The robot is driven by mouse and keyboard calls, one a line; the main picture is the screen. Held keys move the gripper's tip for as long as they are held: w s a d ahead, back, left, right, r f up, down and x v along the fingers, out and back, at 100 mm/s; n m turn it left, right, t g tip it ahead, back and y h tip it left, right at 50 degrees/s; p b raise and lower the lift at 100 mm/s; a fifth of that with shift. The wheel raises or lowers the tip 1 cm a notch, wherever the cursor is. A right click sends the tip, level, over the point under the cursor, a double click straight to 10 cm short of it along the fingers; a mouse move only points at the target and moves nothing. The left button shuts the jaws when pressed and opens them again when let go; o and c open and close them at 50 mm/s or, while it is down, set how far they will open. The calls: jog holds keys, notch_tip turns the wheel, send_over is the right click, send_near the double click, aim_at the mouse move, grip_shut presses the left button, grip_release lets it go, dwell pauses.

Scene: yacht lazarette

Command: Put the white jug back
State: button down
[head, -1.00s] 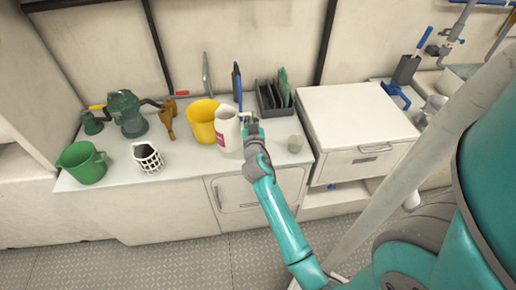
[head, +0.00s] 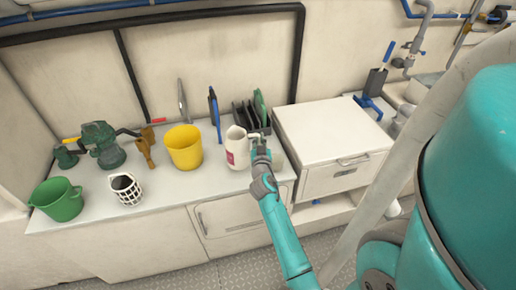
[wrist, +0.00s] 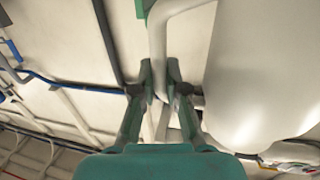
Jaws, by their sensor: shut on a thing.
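The white jug (head: 237,150) with a pink-red label is upright over the counter (head: 165,195), right of the yellow bucket and in front of the dark rack. My gripper (head: 259,141) is at the jug's right side, shut on its handle. In the wrist view the jug's pale body (wrist: 265,70) fills the right, and its handle (wrist: 160,40) runs down between the fingers of my gripper (wrist: 160,75). I cannot tell whether the jug's base touches the counter.
A yellow bucket (head: 184,150), green bucket (head: 58,203), white lattice cup (head: 126,190) and green pump-like item (head: 100,148) stand to the left. The dark rack (head: 243,114) is behind. A white cabinet (head: 330,125) stands right. Counter left of the jug has some clear room.

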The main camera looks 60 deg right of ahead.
jog(key=shift+f, duration=2.15)
jog(key=c, duration=1.2)
grip_release()
